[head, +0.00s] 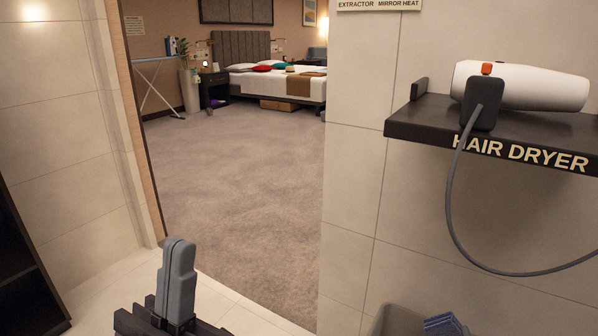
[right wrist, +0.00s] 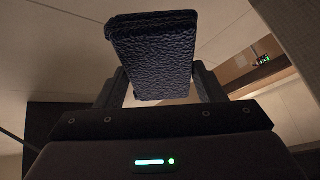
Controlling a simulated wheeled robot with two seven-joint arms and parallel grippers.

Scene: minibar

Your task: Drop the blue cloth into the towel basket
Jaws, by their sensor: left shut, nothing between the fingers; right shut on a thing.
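A blue folded cloth (head: 445,325) shows at the bottom edge of the head view, with most of it cut off by the frame. Beside it is the rounded rim of a grey container (head: 396,322), which looks like the towel basket; its inside is hidden. In the right wrist view my right gripper (right wrist: 160,82) is shut on a dark, rough-textured folded cloth (right wrist: 150,48), which sticks out beyond the fingers. I cannot tell how the held cloth stands over the container. My left gripper (head: 176,285) is shut and empty at the lower left of the head view.
A dark shelf (head: 430,122) marked HAIR DRYER holds a white hair dryer (head: 525,86), its grey cord (head: 452,220) hanging in a loop. A tiled wall (head: 350,180) stands behind. A dark cabinet (head: 22,270) is at left. The carpet (head: 240,180) beyond the doorway is clear.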

